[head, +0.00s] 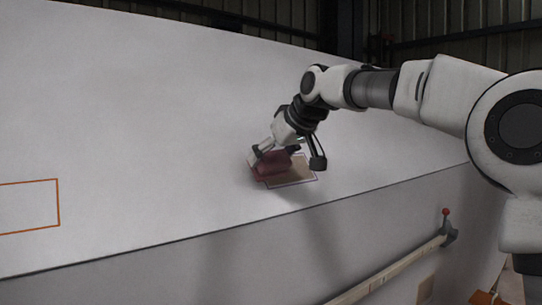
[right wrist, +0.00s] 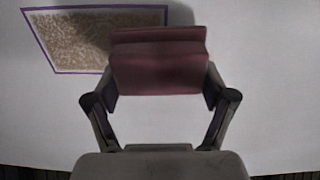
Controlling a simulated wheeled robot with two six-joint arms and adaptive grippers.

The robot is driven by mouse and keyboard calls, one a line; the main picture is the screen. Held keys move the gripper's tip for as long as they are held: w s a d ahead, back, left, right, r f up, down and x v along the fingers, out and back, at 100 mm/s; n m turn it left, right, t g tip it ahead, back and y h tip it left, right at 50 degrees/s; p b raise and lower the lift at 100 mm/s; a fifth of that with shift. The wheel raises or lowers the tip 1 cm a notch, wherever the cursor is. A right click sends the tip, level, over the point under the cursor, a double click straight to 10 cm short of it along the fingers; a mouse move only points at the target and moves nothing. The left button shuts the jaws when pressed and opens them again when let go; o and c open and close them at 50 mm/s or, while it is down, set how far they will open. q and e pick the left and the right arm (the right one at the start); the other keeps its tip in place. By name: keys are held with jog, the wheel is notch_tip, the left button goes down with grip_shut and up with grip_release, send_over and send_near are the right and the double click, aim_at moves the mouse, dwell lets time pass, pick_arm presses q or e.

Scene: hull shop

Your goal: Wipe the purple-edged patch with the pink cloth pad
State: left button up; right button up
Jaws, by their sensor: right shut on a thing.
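The pink cloth pad (head: 272,163) looks dark red and sits at the left part of the purple-edged patch (head: 291,177) on the white sloping hull surface. My right gripper (head: 283,158) is shut on the pad. In the right wrist view the pad (right wrist: 160,66) is between the two fingers (right wrist: 160,90). There the patch (right wrist: 75,38) shows brown speckled dirt inside a purple outline, and the pad covers its right end. I cannot tell whether the pad presses on the surface. My left gripper is not in view.
An orange-edged outline (head: 58,203) is on the white hull (head: 130,130) at the far left, with clean white inside. The hull has a lower edge, with a pale rail (head: 390,270) and a red-knobbed lever (head: 446,222) below it. The hull around the patch is clear.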

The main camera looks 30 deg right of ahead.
jog(key=shift+x, duration=1.05)
